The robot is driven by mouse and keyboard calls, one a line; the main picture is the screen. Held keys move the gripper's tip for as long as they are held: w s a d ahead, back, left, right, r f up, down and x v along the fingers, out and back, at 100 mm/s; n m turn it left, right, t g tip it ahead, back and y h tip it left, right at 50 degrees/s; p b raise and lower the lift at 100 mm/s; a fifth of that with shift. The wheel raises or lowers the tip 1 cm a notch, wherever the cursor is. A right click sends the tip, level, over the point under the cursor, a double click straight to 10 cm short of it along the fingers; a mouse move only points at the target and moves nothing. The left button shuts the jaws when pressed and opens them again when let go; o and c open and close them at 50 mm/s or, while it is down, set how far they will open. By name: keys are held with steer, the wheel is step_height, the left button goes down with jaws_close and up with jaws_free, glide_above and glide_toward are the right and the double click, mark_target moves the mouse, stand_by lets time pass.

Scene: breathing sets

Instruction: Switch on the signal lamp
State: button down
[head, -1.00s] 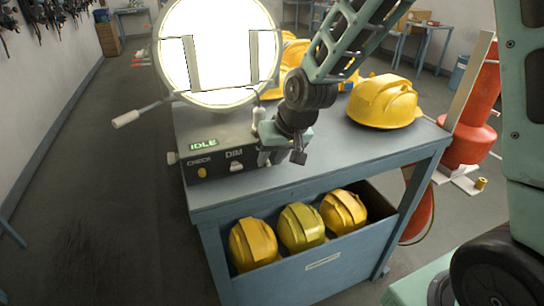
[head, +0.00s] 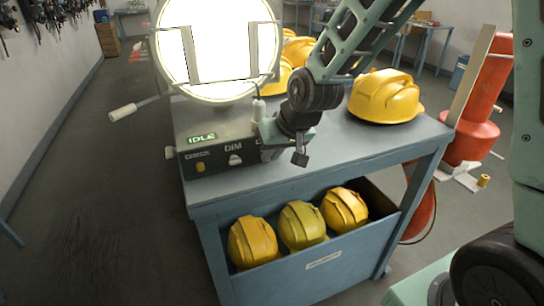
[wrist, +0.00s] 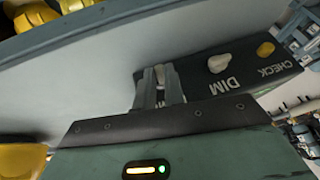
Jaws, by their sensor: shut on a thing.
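The signal lamp has a large round, bright white face (head: 220,45) above a grey base box (head: 212,130) on the bench. A small green display on the box reads IDLE (head: 202,139). Its front panel has a yellow CHECK button (head: 200,167) and a pale DIM knob (head: 235,160); both also show in the wrist view, the button (wrist: 265,49) and the knob (wrist: 220,63). My gripper (wrist: 160,86) is at the panel's end beyond DIM, shut on a small pale control (wrist: 162,74). The fingers mostly hide this control and its label. In the head view my gripper (head: 268,151) covers that end.
A yellow hard hat (head: 385,97) sits on the blue-grey bench (head: 330,150) to the right of my gripper. More hats stand behind the lamp and in the bin (head: 325,262) below. A lamp handle (head: 123,112) sticks out left. A red cylinder (head: 470,130) stands at right.

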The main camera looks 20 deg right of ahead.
steer(key=c, duration=1.5)
jaws_free()
steer(key=p+v, duration=0.2)
steer(key=v, duration=1.5)
steer(key=shift+r, duration=0.2)
